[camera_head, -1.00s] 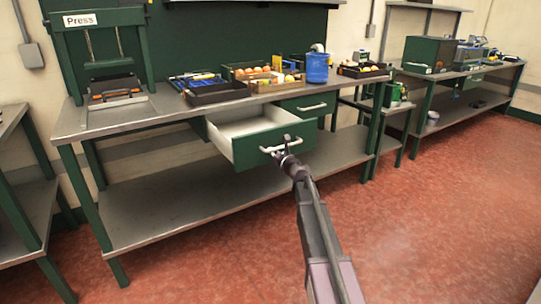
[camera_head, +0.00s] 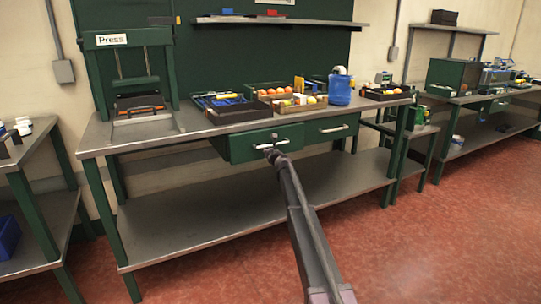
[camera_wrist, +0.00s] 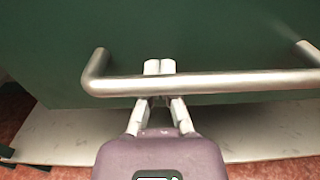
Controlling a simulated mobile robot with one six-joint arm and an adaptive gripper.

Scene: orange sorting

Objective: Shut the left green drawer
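No open interior shows. Its silver bar handle (camera_wrist: 215,83) crosses the wrist view in front of the green drawer face. My gripper (camera_wrist: 159,67) is at the handle, left of its middle. Its two fingertips are together, showing past the bar, which hides part of the fingers. The fingers pass behind the bar as seen from the wrist, not clearly clamped on it. In the head view my gripper (camera_head: 271,152) is small at the handle.
The right green drawer (camera_head: 331,129) is shut beside it. On the workbench (camera_head: 158,138) stand a press (camera_head: 130,65), crates of oranges (camera_head: 287,103) and a blue container (camera_head: 340,90). A lower shelf (camera_head: 210,213) runs underneath. Red floor is free at the front right.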

